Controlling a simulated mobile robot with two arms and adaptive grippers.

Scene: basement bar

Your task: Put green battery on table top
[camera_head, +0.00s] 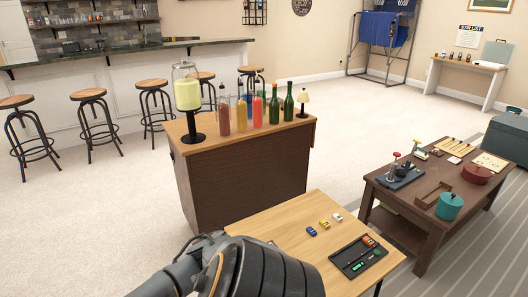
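A small green item (358,265), perhaps the green battery, lies in a black tray (347,258) on the light wooden table (285,224) in front of me. Another small item with some green (376,251) and an orange-red item (369,240) also lie in the tray; they are too small to identify surely. One of my arms comes in from the lower left, and its dark thick links cover the near left part of the table. Neither gripper's fingers show.
Small blue (311,231), yellow (324,224) and white (337,217) toy cars stand on the table left of the tray. A wooden cabinet (243,180) with bottles stands behind. A dark low table (418,218) with assorted objects stands right. Carpet lies clear between furniture.

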